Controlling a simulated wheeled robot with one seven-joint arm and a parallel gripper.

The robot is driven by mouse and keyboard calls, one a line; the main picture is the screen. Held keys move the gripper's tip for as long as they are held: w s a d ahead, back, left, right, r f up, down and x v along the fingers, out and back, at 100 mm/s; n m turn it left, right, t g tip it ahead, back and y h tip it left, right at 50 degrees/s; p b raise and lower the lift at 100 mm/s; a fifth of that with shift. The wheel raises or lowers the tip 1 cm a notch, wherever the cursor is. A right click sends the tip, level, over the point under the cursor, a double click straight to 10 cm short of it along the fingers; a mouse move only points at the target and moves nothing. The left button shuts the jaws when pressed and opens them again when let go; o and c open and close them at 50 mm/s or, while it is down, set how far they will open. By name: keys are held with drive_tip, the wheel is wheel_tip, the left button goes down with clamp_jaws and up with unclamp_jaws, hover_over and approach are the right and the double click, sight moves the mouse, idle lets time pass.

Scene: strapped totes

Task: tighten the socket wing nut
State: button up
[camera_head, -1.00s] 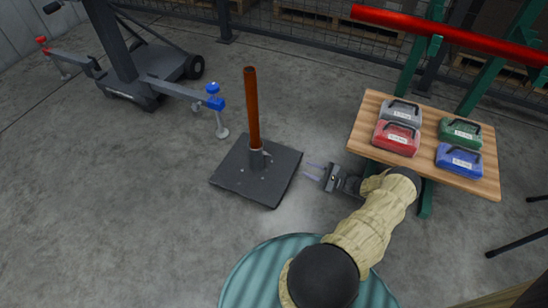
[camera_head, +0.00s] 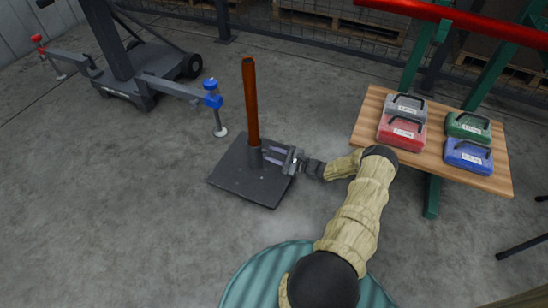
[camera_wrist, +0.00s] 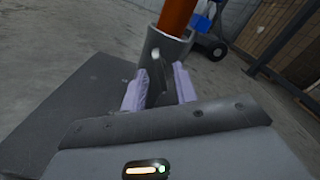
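A dark square base plate (camera_head: 240,180) lies on the floor with an upright grey socket (camera_head: 254,158) on it. A rust-red pole (camera_head: 250,100) stands in the socket. In the wrist view the socket (camera_wrist: 172,50) is straight ahead, and the dark wing nut (camera_wrist: 157,78) on its near side shows between my two pale purple fingers. My gripper (camera_head: 274,156) reaches in from the right, low over the plate. Its fingers are apart, one on each side of the wing nut (camera_wrist: 157,78); I cannot tell whether they touch it. In the head view the wing nut is hard to make out.
A wooden bench (camera_head: 374,110) with several coloured cases stands to the right, below a red beam (camera_head: 470,22). A wheeled lifting stand with a blue-capped outrigger (camera_head: 212,92) is at the upper left. The floor in front of the plate is clear.

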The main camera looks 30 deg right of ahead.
drive_tip(key=shift+w, duration=0.1)
clamp_jaws()
